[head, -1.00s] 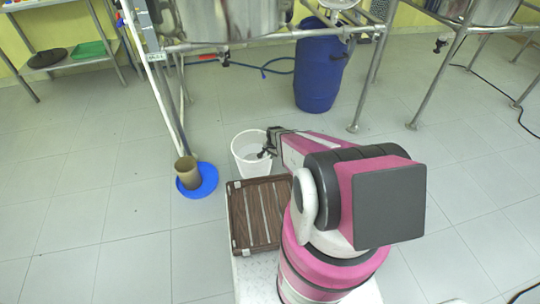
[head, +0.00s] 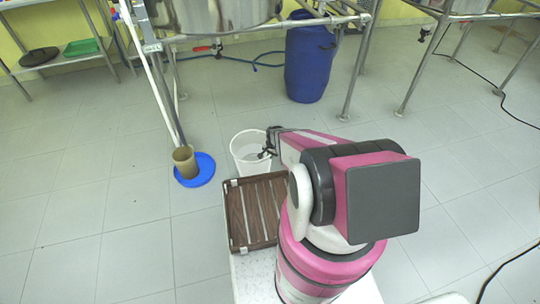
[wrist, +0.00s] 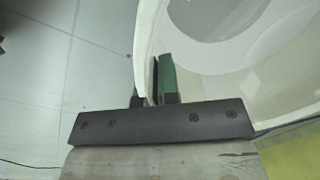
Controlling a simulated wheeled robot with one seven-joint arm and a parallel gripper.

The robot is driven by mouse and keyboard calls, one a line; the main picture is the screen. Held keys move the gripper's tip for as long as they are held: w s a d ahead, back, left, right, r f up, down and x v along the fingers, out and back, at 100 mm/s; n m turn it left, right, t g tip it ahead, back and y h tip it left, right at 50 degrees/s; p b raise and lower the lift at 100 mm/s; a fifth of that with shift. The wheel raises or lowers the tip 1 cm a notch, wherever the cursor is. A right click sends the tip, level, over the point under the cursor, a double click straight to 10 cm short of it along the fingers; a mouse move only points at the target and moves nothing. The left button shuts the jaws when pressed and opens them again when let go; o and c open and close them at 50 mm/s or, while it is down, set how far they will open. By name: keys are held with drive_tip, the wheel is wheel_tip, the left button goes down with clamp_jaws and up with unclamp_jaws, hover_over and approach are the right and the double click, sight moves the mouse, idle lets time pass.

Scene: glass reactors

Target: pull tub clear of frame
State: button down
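The tub is a white round bucket (head: 249,148) standing on or just above the tiled floor, past my brown tray; I cannot tell whether its base touches. My gripper (head: 268,146) is at the tub's right rim in the head view. In the wrist view the gripper (wrist: 152,80) has its green-padded fingers on both sides of the tub's wall (wrist: 146,45), closed on the rim. The frame is metal tubing; its leg (head: 354,75) stands behind and right of the tub, with open floor between them.
A blue dish (head: 196,170) with a brown cup (head: 185,160) stands on the floor left of the tub, by a slanting pole. A blue barrel (head: 309,62) stands under the frame at the back. Floor at left is clear. A black cable lies at right.

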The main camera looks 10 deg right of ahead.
drive_tip(key=shift+s, duration=0.5)
drive_tip(key=c, duration=1.3)
unclamp_jaws()
drive_tip(key=shift+o, duration=0.2)
drive_tip(key=shift+r, duration=0.15)
wheel_tip(320, 180, up, 10)
drive_tip(key=d, duration=0.1)
drive_tip(key=shift+s+r, duration=0.25)
drive_tip(key=shift+s, duration=0.1)
